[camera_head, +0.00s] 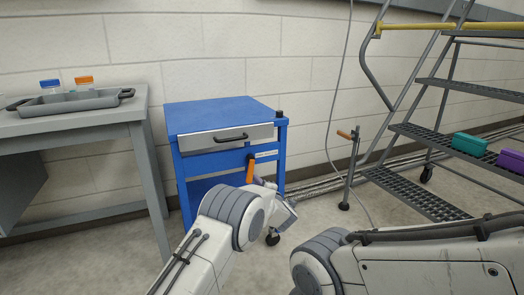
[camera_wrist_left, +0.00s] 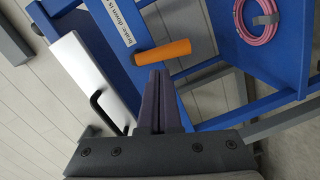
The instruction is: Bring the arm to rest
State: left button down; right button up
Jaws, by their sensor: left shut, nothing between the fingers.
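My left gripper (camera_head: 264,183) is in front of the blue cart (camera_head: 220,112), mostly hidden behind my own wrist in the head view. In the left wrist view its dark purple fingers (camera_wrist_left: 158,102) are together, with nothing between them. An orange brake lever (camera_head: 250,171) is on the cart's front, beside a white label that begins "brake: down is". The lever (camera_wrist_left: 164,53) lies just beyond the fingertips in the left wrist view; I cannot tell whether they touch. My right arm crosses the lower right of the head view, and its gripper is out of sight.
A grey table (camera_head: 75,122) at left holds a tray (camera_head: 70,103) with an orange-capped and a blue-capped bottle. At right stands a step ladder (camera_head: 425,140) with a teal box (camera_head: 469,144).

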pick_arm(q)
jog(key=s+a+f+m+g+h, duration=0.15)
jog(key=s+a+m+g, duration=0.35)
jog(key=s, duration=0.9)
jog(key=s+a+f+m+g+h, duration=0.15)
jog(key=s+a+m+g, duration=0.4)
jog(key=s, duration=0.95)
jog(key=s+a+f+m+g+h, duration=0.1)
jog(key=s+a+m+g+h, duration=0.2)
jog(key=s+a+m, duration=0.75)
jog(key=s+d+r+m+g+p, duration=0.2)
jog(key=s+d+r+m+p, duration=0.2)
jog(key=s+d+r+p, duration=1.05)
jog(key=d+r+p, duration=0.1)
jog(key=r+p, duration=1.5)
jog(key=s+d+r+p, duration=0.2)
jog(key=d+r+p, duration=0.1)
jog(key=r+p, duration=1.4)
notch_tip(320, 180, up, 6)
jog(key=shift+r+h, duration=0.1)
jog(key=shift+h, duration=0.2)
jog(key=shift+g, duration=0.25)
jog(key=shift+a, duration=0.1)
